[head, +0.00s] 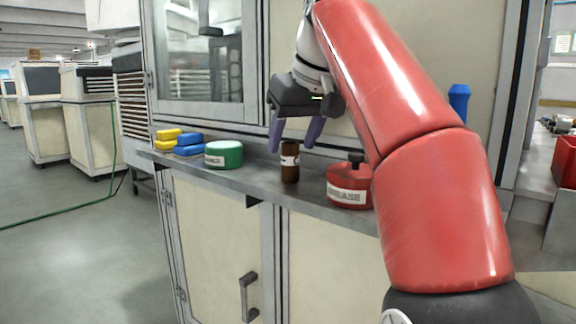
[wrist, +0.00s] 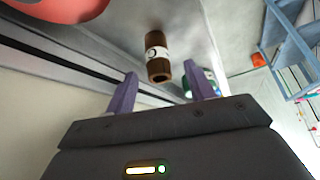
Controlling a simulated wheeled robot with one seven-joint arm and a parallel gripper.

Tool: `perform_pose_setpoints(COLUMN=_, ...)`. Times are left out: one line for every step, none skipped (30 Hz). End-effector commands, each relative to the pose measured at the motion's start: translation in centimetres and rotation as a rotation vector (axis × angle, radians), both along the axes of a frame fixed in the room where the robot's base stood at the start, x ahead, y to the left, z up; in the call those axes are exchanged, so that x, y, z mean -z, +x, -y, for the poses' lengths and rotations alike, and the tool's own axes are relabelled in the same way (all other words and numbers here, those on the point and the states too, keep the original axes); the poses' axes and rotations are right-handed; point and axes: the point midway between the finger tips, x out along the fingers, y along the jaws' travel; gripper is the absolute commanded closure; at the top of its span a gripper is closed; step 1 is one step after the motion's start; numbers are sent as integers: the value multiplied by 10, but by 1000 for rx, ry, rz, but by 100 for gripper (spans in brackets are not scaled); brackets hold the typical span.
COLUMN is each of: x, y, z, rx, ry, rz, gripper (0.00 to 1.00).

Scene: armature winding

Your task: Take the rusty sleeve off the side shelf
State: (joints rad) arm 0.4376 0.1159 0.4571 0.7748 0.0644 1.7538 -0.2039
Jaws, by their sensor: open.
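The rusty sleeve (head: 290,168) is a small brown cylinder with a white label band. It stands upright on the grey side shelf (head: 255,184), between a green tin and a red can. In the wrist view the sleeve (wrist: 157,58) shows just beyond my fingertips, about midway between them, with its dark open end facing me. My gripper (head: 296,146) is open and empty, with its purple fingers pointing down, above and near the sleeve in the head view. It also shows in the wrist view (wrist: 164,80). I cannot tell the exact gap between fingers and sleeve.
A green round tin (head: 223,154) stands left of the sleeve, and a red labelled can (head: 349,184) stands close on the right. A cabinet front (head: 210,215) is below the shelf.

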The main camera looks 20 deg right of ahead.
Motion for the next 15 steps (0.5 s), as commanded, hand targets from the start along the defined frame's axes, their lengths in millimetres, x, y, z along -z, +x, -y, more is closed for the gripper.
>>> perform_pose_setpoints(x=6, y=2, z=0, rx=0, ry=0, rz=-1, gripper=46)
perform_pose_setpoints(x=8, y=3, z=0, rx=0, ry=0, rz=-1, gripper=46)
perform_pose_setpoints(x=11, y=4, z=-1, rx=0, ry=1, rz=-1, gripper=46)
perform_pose_setpoints(x=14, y=6, z=-1, rx=0, ry=1, rz=-2, gripper=46)
perform_pose_setpoints(x=18, y=8, z=-1, rx=0, ry=1, rz=-2, gripper=46)
perform_pose_setpoints(x=24, y=10, z=-1, rx=0, ry=1, rz=-2, gripper=46)
perform_pose_setpoints(x=29, y=13, z=-1, rx=0, ry=1, rz=-3, gripper=46)
perform_pose_setpoints(x=33, y=15, z=-2, rx=-1, ry=1, rz=-3, gripper=46)
perform_pose_setpoints(x=38, y=18, z=-3, rx=-1, ry=1, rz=-2, gripper=46)
perform_pose_setpoints(x=42, y=20, z=-3, rx=-1, ry=1, rz=-2, gripper=46)
perform_pose_setpoints(x=45, y=22, z=-3, rx=0, ry=1, rz=-3, gripper=46)
perform_pose_setpoints(x=48, y=24, z=-4, rx=0, ry=1, rz=-2, gripper=46)
perform_pose_setpoints(x=49, y=25, z=-4, rx=1, ry=0, rz=-1, gripper=46)
perform_pose_setpoints(x=49, y=25, z=-4, rx=1, ry=0, rz=0, gripper=46)
perform_pose_setpoints(x=49, y=26, z=-4, rx=1, ry=0, rz=0, gripper=46)
